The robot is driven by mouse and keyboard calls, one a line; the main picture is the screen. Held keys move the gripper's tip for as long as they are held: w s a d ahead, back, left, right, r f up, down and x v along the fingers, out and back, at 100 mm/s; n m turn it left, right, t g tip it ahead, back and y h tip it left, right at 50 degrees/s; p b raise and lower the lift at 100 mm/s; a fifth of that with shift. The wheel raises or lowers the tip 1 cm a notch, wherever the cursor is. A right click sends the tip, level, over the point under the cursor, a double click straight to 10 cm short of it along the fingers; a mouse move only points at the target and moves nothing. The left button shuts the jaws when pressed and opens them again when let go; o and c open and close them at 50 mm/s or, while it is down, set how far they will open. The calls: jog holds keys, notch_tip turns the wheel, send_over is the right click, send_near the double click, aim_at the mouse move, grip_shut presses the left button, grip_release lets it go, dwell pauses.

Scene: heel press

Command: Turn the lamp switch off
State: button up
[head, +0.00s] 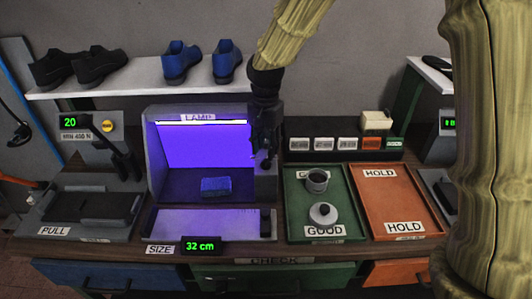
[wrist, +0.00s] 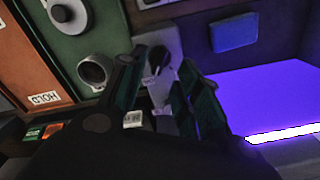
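The lamp booth (head: 160,185) glows violet under its bright tube, so the lamp is lit. Its switch is a black knob on a pale plate (wrist: 160,66), visible in the wrist view. In the head view the switch area on the booth's right side is largely hidden by my gripper (head: 264,150). In the wrist view my gripper (wrist: 163,68) has its two fingers apart, one on each side of the switch. I cannot tell whether a finger touches the knob.
A blue block (head: 215,186) lies in the booth; it also shows in the wrist view (wrist: 233,32). Right of my gripper are a green tray (head: 300,207) with a dark cup and a grey lidded item, an orange tray (head: 395,200) and a row of labelled buttons (head: 322,144). Shoes stand on the shelf (head: 130,86).

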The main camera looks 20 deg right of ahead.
aim_at(266, 159)
jog(key=shift+s+f+p, duration=0.1)
jog(key=shift+f+p, duration=0.25)
jog(key=shift+f, duration=1.5)
jog(key=shift+c, duration=0.5)
grip_shut()
